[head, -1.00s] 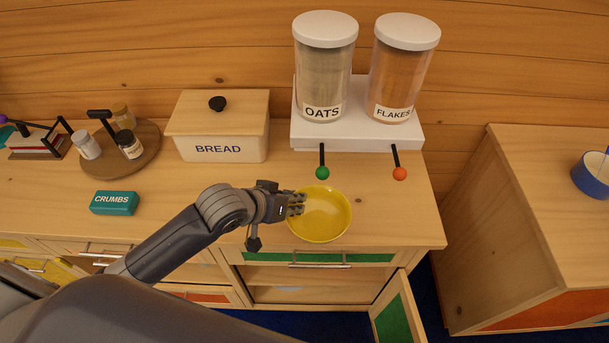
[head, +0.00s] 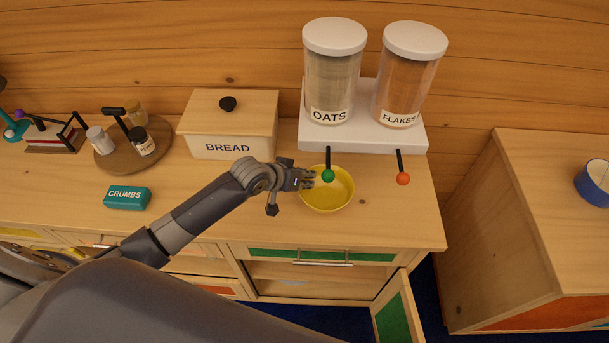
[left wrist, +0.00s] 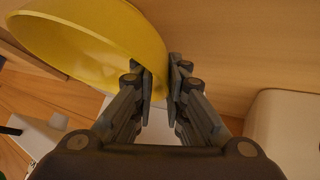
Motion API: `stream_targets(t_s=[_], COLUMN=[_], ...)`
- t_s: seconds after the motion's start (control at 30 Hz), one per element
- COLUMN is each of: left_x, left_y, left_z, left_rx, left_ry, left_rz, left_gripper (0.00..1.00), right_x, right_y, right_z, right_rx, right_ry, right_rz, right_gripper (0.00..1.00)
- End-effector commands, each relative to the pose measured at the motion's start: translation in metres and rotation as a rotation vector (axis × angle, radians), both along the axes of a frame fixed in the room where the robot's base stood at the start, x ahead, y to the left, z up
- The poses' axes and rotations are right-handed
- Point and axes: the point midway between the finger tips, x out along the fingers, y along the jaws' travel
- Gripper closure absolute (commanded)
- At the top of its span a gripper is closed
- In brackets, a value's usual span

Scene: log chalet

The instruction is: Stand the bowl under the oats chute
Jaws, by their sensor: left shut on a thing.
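The yellow bowl (head: 332,197) is upright over the counter, in front of the oats dispenser (head: 332,82). In the head view the green-knobbed oats lever (head: 328,176) overlaps the bowl's back part. My left gripper (head: 308,178) is shut on the bowl's left rim. In the left wrist view the bowl (left wrist: 95,40) fills the upper left, its wall reaching between the fingertips (left wrist: 161,75). I cannot tell whether the bowl touches the counter. The chute opening itself is not visible. My right gripper is not in view.
The flakes dispenser (head: 409,75) with an orange-knobbed lever (head: 402,178) stands right of the oats on a white base (head: 350,137). A bread box (head: 228,125), a crumbs box (head: 127,197) and a round board with jars (head: 105,157) are left. A green-fronted door (head: 397,312) hangs open below.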

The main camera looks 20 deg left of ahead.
Motion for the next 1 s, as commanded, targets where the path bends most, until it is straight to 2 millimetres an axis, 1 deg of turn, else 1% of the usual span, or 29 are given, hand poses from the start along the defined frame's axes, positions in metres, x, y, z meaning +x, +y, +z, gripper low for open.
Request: stream_targets(t_s=[0.3, 0.33, 0.4, 0.77, 0.87, 1.0], left_x=[0.000, 0.000, 0.000, 0.000, -0.004, -0.014], left_y=[0.000, 0.000, 0.000, 0.000, 0.002, 0.007], left_z=[-0.002, -0.003, -0.003, 0.000, 0.003, 0.015], left_rx=[-0.002, 0.000, 0.001, 0.000, 0.001, 0.002], left_ry=[-0.002, 0.001, 0.001, 0.000, 0.001, -0.001], left_rz=[0.001, 0.000, 0.000, 0.000, 0.000, -0.001], left_gripper=[1.00, 0.81, 0.67, 0.67, 0.67, 0.67], right_x=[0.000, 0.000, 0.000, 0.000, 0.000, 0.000], right_y=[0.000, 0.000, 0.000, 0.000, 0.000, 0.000], right_z=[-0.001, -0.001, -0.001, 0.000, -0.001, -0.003], right_rx=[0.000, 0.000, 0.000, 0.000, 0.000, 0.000], right_ry=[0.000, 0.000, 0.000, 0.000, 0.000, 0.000], right_rz=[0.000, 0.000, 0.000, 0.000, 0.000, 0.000], right_gripper=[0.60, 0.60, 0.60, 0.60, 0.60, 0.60])
